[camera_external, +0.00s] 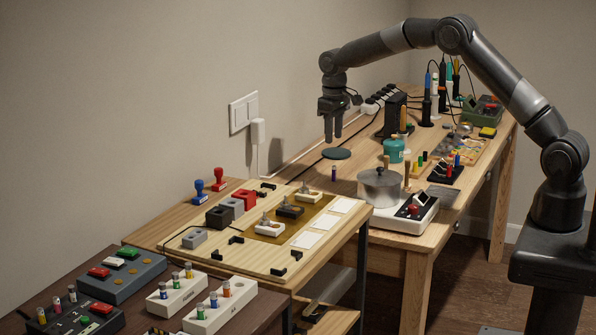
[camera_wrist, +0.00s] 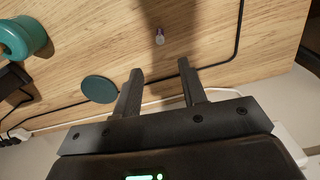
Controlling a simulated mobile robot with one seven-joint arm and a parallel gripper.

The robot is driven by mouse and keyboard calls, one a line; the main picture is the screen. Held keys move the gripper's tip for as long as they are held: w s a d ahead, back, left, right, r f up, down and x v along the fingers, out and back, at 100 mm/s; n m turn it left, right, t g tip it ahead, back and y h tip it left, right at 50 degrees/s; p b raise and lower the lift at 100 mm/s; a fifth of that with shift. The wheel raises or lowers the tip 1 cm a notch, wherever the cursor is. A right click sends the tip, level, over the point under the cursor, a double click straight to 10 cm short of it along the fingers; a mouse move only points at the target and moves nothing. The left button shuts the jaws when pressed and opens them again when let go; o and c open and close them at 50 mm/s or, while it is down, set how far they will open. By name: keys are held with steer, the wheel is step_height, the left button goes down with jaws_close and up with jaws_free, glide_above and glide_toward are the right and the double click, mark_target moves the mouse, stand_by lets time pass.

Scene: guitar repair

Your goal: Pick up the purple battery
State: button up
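The purple battery (camera_external: 334,173) stands upright on the wooden workbench, in front of the dark green disc. In the wrist view a small upright cylinder with a pale top (camera_wrist: 159,37) stands on the wood beyond my fingertips; it appears to be this battery, seen from above. My gripper (camera_external: 333,138) points down above the bench near the battery, with its fingers apart and nothing between them. In the wrist view my gripper (camera_wrist: 158,68) is also open and empty.
The dark green disc (camera_wrist: 99,89) lies beside the gripper, with a teal pot (camera_wrist: 22,38) further left. A black cable (camera_wrist: 232,50) runs along the bench. A metal pot (camera_external: 380,186) stands right of the battery. Bare wood surrounds the battery.

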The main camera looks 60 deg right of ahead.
mark_target(334, 168)
step_height(334, 168, down, 6)
steer(key=shift+w+f, duration=0.1)
steer(key=f, duration=0.5)
steer(key=shift+s+a, duration=0.1)
steer(key=shift+s, duration=0.2)
jaws_close()
